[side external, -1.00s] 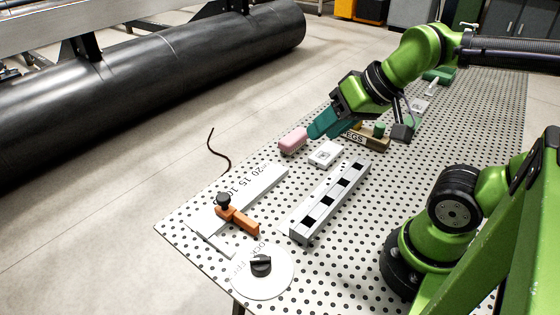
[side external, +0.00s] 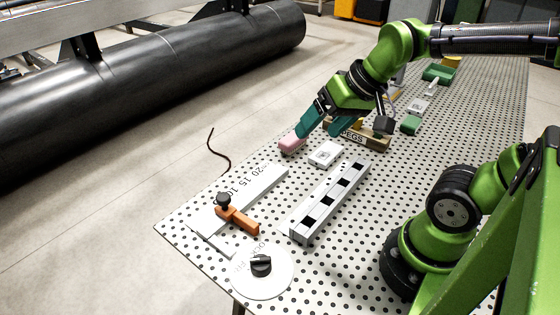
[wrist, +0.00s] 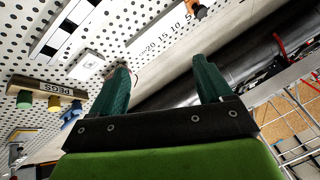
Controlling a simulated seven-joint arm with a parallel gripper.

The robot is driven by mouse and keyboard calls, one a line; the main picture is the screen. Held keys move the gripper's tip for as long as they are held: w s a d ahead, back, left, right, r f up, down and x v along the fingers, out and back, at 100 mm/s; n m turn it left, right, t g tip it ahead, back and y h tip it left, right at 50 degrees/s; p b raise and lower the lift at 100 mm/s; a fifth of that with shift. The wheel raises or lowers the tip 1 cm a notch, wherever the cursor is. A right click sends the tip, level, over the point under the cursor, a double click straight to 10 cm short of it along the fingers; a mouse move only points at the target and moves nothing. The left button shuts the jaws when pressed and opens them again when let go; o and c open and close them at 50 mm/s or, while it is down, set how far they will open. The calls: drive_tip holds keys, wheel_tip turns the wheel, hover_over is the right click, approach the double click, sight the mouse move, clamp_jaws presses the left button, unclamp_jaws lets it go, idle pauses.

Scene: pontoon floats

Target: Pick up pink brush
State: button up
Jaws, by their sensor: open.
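The pink brush (side external: 291,143) lies near the far left edge of the perforated table in the side view, pink on top with a darker underside. My gripper (side external: 318,133) is open and empty, its two teal fingers spread and pointing down. One finger's tip overlaps the brush's upper right end in the picture; I cannot tell whether it touches. The other finger is to the right of the brush. In the wrist view the open gripper (wrist: 161,62) shows both fingers apart, and the brush is not clearly visible, perhaps hidden behind the left finger.
A wooden PEGS block (side external: 358,136) with coloured pegs stands close behind the gripper. A small white block (side external: 325,154), a black-and-white checked bar (side external: 331,203) and a ruler with an orange slider (side external: 238,219) lie nearer.

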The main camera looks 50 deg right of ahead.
drive_tip(key=w+d+n+g+h, duration=0.1)
drive_tip(key=w+d+n+g, duration=0.15)
drive_tip(key=w+d, duration=0.45)
drive_tip(key=n+g, duration=0.4)
drive_tip(key=n, duration=1.6)
hover_over(294, 135)
wheel_tip(294, 135, down, 5)
drive_tip(key=shift+h, duration=0.3)
wheel_tip(294, 135, down, 16)
drive_tip(key=shift+f, duration=0.25)
drive_tip(key=shift+c, duration=0.3)
drive_tip(key=c, duration=1)
drive_tip(key=shift+r, duration=0.2)
